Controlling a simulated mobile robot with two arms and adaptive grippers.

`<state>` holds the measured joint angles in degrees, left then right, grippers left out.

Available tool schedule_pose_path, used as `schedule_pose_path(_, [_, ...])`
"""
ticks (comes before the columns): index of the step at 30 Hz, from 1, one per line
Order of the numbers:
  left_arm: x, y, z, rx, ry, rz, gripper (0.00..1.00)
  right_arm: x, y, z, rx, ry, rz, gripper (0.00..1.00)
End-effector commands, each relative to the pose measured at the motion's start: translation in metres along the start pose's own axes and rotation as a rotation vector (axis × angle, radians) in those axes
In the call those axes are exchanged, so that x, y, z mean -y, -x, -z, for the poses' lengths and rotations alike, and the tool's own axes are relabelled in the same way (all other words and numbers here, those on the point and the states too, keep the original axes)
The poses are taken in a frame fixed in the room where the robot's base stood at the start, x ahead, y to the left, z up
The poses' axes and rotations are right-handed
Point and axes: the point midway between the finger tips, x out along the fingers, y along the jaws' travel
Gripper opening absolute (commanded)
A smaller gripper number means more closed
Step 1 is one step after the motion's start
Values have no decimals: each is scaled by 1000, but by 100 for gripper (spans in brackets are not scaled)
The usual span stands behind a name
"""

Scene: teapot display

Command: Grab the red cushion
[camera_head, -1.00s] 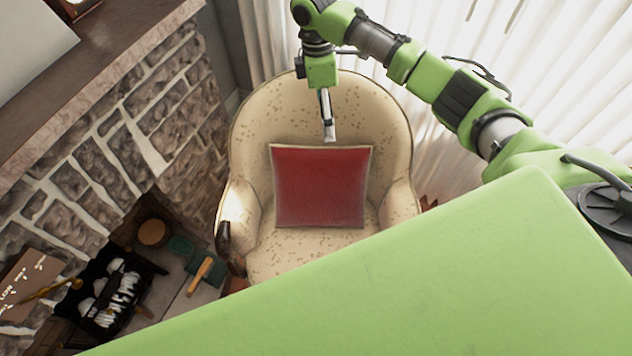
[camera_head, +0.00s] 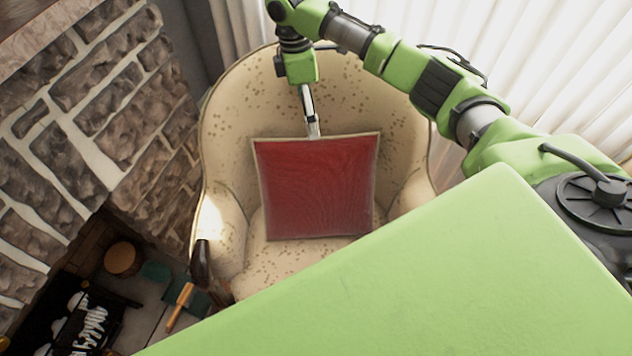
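The red cushion (camera_head: 315,190), square with a pale edge, leans upright on the seat of a cream speckled armchair (camera_head: 225,125). My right gripper (camera_head: 313,130) hangs down in front of the chair's backrest. Its fingertips reach the middle of the cushion's top edge in the picture. I cannot tell whether they touch or pinch the cushion, because the fingers show as one narrow strip. My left gripper is not in view.
A stone fireplace (camera_head: 90,110) stands to the left, with dark items and a wooden-handled tool (camera_head: 180,305) on the floor by it. Pale vertical blinds (camera_head: 540,70) hang behind on the right. My green body covers the lower right.

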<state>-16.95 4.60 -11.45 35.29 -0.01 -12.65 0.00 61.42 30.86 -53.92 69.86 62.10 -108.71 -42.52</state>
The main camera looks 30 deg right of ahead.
Motion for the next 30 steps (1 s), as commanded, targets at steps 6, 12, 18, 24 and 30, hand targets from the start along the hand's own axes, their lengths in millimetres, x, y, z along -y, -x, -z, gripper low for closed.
schedule_pose_path(6, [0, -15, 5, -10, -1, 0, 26, -2, -23, 1, 1, 0, 1, 94])
schedule_pose_path(12, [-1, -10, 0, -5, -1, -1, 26, -2, -59, 1, 2, -1, 2, 94])
schedule_pose_path(18, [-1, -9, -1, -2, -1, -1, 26, -2, -91, 1, 1, 0, 1, 94])
schedule_pose_path(24, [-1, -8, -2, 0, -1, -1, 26, -2, -105, 2, 1, 0, 1, 94])
schedule_pose_path(30, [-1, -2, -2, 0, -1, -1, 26, -2, -134, 2, 2, -1, 2, 94])
